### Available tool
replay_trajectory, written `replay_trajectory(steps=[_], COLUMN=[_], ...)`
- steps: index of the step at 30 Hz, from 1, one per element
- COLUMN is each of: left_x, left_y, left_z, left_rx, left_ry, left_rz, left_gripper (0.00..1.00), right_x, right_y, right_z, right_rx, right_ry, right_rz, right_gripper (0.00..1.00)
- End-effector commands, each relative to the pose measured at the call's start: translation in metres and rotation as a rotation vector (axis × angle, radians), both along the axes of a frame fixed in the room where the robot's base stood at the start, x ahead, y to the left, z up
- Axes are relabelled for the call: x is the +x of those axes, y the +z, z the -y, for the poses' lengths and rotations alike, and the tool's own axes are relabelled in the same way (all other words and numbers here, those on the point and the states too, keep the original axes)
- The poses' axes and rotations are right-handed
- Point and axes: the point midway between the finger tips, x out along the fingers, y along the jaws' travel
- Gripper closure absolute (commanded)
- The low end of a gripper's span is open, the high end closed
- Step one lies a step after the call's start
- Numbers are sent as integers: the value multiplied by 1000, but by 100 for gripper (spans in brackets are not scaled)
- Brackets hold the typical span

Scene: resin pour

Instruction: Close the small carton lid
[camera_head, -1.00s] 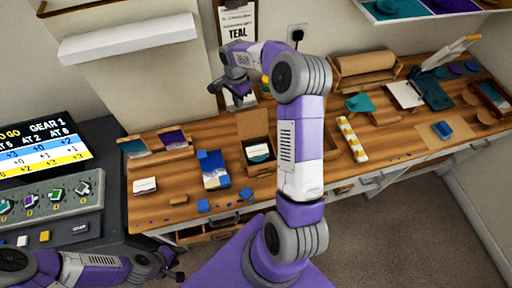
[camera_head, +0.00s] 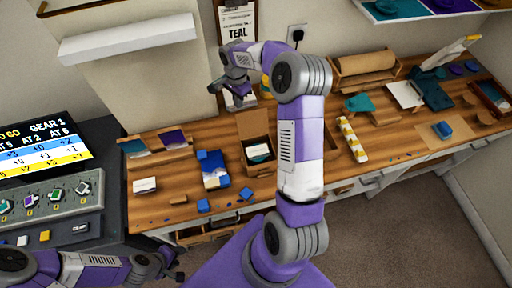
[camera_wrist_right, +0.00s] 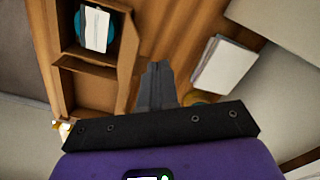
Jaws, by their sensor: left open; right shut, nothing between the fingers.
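The small brown carton (camera_head: 260,165) stands open on the wooden bench, its lid (camera_head: 252,124) raised at the back. A white card on something teal lies inside; the carton also shows in the right wrist view (camera_wrist_right: 64,40), with its lid (camera_wrist_right: 95,92) on the side nearer the gripper. My right gripper (camera_head: 238,102) is shut and empty, behind and slightly left of the raised lid. Its closed fingers (camera_wrist_right: 155,78) show beside the lid in the wrist view; contact cannot be told. My left gripper (camera_head: 178,268) is open at the lower left, away from the carton.
A clipboard (camera_head: 237,22) hangs behind the gripper. A white pad (camera_wrist_right: 224,66) shows in the wrist view.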

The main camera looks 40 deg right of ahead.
Motion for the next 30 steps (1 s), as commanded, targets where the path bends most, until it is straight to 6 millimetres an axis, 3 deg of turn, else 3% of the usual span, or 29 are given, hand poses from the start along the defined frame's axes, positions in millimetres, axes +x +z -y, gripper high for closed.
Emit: replay_trajectory(steps=[11,30], left_x=[0,0], left_y=[-4,-41], left_z=[0,0], left_rx=[0,0], left_ry=[0,0], left_rz=[0,0], left_gripper=[57,57], right_x=[0,0], right_y=[-6,-57], right_z=[0,-1], right_rx=[0,0], right_ry=[1,1], right_rz=[0,-1], right_gripper=[100,100])
